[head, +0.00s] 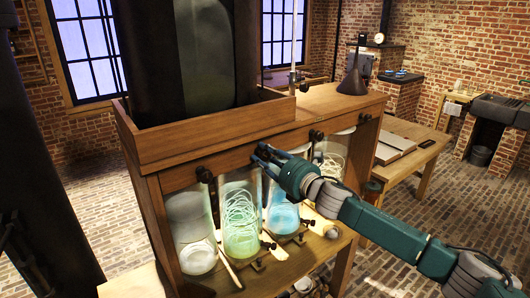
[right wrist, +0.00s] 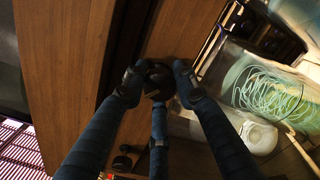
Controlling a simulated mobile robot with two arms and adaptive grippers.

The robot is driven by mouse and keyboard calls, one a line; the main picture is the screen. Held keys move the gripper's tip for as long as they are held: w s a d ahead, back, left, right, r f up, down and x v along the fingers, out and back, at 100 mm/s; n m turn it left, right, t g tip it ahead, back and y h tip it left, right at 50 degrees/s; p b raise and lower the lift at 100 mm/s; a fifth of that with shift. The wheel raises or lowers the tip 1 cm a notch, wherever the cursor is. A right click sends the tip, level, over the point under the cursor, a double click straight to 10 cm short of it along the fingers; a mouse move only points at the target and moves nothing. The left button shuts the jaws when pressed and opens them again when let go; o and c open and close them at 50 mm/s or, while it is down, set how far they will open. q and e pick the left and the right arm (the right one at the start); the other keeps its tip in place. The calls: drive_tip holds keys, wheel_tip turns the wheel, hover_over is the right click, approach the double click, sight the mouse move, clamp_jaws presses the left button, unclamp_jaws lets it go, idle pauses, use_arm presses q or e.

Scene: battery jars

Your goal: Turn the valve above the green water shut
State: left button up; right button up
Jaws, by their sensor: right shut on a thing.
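A glass jar of green water (head: 240,225) with pale coiled tubing inside stands under the front beam of a wooden stand. It also shows at the right of the right wrist view (right wrist: 265,85). My right gripper (head: 264,155) is at the beam, near the upper right of the green jar. In the right wrist view its fingers (right wrist: 157,82) are closed around a dark round valve knob (right wrist: 156,78). The fingers and hand hide most of this knob, and its angle cannot be told. My left gripper is not seen.
A jar of pale water (head: 196,235) stands left of the green one, and a blue one (head: 283,215) stands to its right. Other dark knobs (head: 317,135) line the beam (head: 235,158). A large dark vessel rises behind it. A bench (head: 405,150) stands at right.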

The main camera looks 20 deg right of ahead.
drive_tip(key=m, duration=0.2)
drive_tip(key=m+p, duration=0.2)
drive_tip(key=m, duration=0.1)
drive_tip(key=shift+s+a+f+m, duration=0.1)
drive_tip(key=shift+a+f+m, duration=0.05)
drive_tip(key=shift+f+m, duration=0.2)
drive_tip(key=shift+m+p, duration=0.65)
drive_tip(key=shift+m, duration=1.5)
drive_tip(key=o, duration=0.9)
drive_tip(key=shift+r, duration=0.15)
drive_tip(key=shift+r, duration=0.1)
drive_tip(key=shift+s, duration=0.1)
drive_tip(key=v, duration=1.1)
drive_tip(key=shift+s, duration=0.35)
